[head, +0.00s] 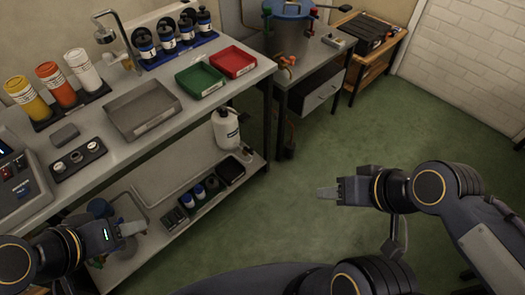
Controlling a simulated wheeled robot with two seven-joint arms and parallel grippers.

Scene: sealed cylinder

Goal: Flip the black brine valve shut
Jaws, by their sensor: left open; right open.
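I cannot make out for sure which part is the black brine valve. A steel vessel with a blue lid (290,10) stands on the far bench, with an orange fitting (287,61) low on its front. Small red and green handles show around its lid, and its top is cut off by the picture edge. My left gripper (132,229) is at the lower left, beside the long bench, open and empty. My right gripper (328,191) is over the green floor, open and empty. Both are well apart from the vessel.
The long bench (205,110) holds a grey tray (143,122), a green tray (200,80), a red tray (233,62) and several bottles. A white jug (226,130) stands on its lower shelf. A black case (365,32) lies at the back. The middle floor is clear.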

